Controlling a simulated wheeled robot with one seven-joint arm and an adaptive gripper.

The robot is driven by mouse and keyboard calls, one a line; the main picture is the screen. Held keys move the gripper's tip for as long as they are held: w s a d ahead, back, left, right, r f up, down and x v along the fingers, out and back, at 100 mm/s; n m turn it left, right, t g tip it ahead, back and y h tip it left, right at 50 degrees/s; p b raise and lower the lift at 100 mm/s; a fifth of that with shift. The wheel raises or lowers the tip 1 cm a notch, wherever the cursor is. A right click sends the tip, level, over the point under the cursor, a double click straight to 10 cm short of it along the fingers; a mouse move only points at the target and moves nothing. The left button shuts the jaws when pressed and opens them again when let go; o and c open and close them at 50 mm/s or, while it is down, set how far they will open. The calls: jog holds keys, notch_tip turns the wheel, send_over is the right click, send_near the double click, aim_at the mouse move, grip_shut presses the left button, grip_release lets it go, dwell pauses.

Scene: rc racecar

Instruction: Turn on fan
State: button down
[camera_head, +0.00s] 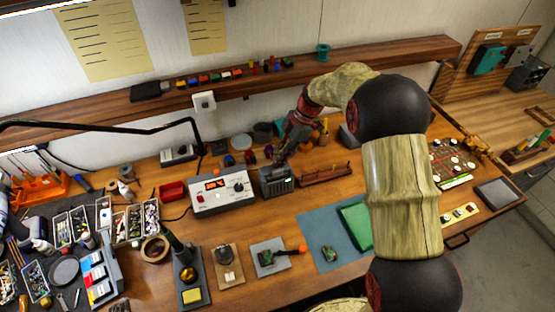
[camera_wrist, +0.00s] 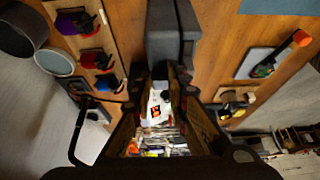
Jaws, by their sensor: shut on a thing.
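A dark grey box-shaped device (camera_head: 277,184) with a slotted front stands on the bench just right of the white station; it looks like the fan, but I cannot make out its switch. My gripper (camera_head: 281,160) is at its upper part, reaching down from behind. In the wrist view, the grey body (camera_wrist: 163,35) reaches to my fingertips (camera_wrist: 163,72), which are on either side of its near end. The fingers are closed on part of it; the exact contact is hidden.
The white station (camera_head: 222,193) with an orange display stands close on the left. A dark red rack (camera_head: 325,175) is close on the right. A soldering iron stand (camera_head: 188,275) and a blue mat (camera_head: 318,225) lie in front. A wooden shelf (camera_head: 330,72) runs behind.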

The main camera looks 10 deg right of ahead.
dwell(0.4)
jog(key=c, duration=2)
grip_release()
